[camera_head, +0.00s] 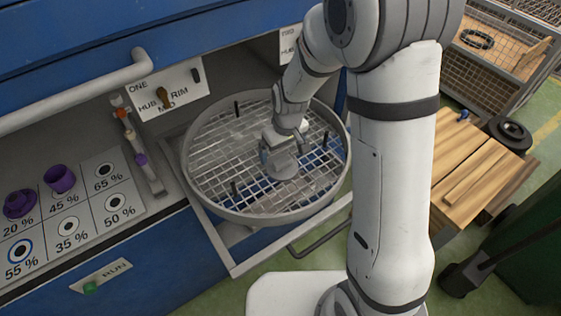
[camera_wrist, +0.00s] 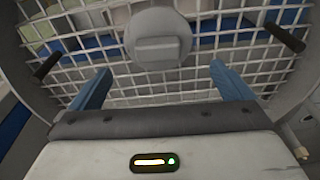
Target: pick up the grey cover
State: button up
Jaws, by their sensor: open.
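The grey cover (camera_wrist: 158,38) is a round disc with a raised block-shaped grip on top. It lies on the wire mesh of the round turntable basket (camera_head: 197,188). In the head view the cover (camera_head: 284,172) shows just below my gripper (camera_head: 280,150), partly hidden by it. In the wrist view the two blue fingers of my gripper (camera_wrist: 160,88) are spread wide with nothing between them. The cover lies ahead of the fingertips, roughly centred between them, and appears apart from them.
Dark upright pegs (camera_head: 234,188) stand on the mesh around the cover. The basket's raised rim surrounds the work area. A panel with purple cups (camera_head: 60,179) and percentage labels is at left. A wooden-topped table (camera_head: 480,170) stands at right.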

aim_at(282, 160)
jog(key=shift+w+f+p, duration=0.15)
jog(key=shift+f+p, duration=0.65)
jog(key=shift+f, duration=2.45)
jog(key=shift+c, duration=0.2)
jog(key=c, duration=1)
